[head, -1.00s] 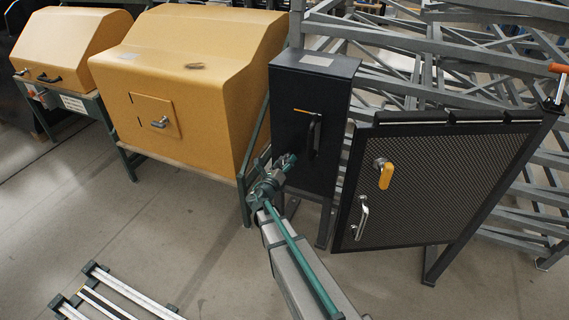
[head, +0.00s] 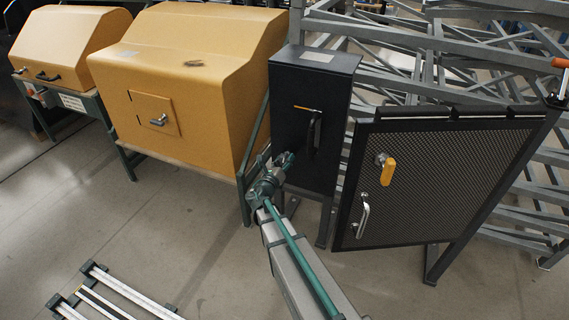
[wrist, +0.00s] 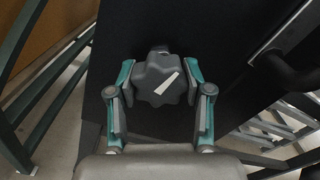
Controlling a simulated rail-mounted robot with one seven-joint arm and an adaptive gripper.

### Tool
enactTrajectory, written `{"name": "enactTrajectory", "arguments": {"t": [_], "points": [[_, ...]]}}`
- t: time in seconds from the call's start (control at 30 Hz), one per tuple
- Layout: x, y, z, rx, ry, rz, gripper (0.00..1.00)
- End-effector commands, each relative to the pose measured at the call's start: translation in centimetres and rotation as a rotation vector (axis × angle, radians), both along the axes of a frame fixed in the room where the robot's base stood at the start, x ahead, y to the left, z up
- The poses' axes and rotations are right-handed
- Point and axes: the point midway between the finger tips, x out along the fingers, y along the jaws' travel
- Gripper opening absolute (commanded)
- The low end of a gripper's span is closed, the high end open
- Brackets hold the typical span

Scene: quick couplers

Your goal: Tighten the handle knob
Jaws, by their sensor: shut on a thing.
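The handle knob (wrist: 157,82) is a grey lobed knob with a white pointer mark slanting up to the right. It sits on the dark face of the black cabinet (wrist: 120,55), and the wrist view shows it between my two teal-and-grey fingers. My gripper (wrist: 160,78) is shut on the knob, one finger on each side. In the head view, my gripper (head: 287,160) reaches the lower left of the black cabinet (head: 290,125). The knob is too small and hidden there to make out.
A black bar handle (head: 314,135) stands right of my gripper on the cabinet. A mesh-panel door (head: 440,180) with a yellow lever (head: 388,172) is further right. A yellow hood (head: 190,80) stands left. The floor at lower left holds a rail frame (head: 110,295).

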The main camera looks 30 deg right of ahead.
Motion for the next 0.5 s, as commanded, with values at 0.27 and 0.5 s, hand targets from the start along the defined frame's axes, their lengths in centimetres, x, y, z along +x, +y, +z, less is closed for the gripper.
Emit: {"name": "enactTrajectory", "arguments": {"t": [0.27,0.5], "points": [[-0.03,0.05,-0.46,0.161,-0.189,0.001,0.15],[-0.02,0.07,-0.51,0.311,-0.361,0.0,0.15]]}}
